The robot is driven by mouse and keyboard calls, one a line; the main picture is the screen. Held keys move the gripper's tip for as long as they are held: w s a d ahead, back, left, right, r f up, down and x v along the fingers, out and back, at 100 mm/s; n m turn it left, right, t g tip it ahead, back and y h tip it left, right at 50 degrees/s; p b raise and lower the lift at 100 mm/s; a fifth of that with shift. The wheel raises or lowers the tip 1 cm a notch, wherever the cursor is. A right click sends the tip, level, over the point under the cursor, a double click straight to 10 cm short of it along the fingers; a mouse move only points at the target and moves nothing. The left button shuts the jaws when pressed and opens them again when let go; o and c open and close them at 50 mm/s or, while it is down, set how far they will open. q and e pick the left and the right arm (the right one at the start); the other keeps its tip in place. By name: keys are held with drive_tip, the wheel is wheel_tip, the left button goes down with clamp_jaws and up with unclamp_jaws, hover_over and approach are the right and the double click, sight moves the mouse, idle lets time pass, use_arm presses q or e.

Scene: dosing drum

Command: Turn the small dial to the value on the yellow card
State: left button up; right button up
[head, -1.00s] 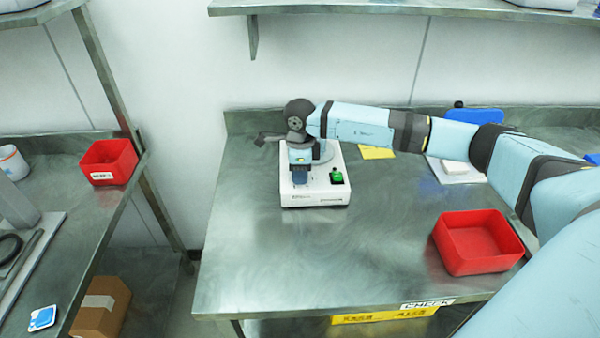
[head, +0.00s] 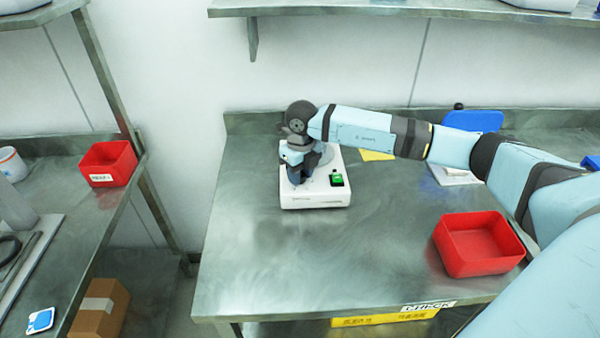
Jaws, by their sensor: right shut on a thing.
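The white dosing machine (head: 318,200) stands on the steel table, with a green-topped switch (head: 336,179) on its front right. My right gripper (head: 296,180) points down at the left part of the machine's top and is shut on the small dial, which the gripper hides. The yellow card (head: 376,155) lies on the table behind my right forearm, partly covered by it; its writing cannot be read. My left gripper is not in view.
A red bin (head: 478,262) stands at the table's front right. A white board (head: 452,175) and a blue item (head: 474,121) are behind my right arm. Another red bin (head: 108,178) is on the left bench. The table's front middle is clear.

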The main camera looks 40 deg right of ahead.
sight(302, 173)
drive_tip(key=shift+m, duration=0.6)
drive_tip(key=o, duration=0.9)
drive_tip(key=shift+d+r, duration=0.15)
drive_tip(key=shift+r, duration=3.35)
drive_tip(key=shift+d+r, duration=0.1)
drive_tip(key=shift+r, duration=3.35)
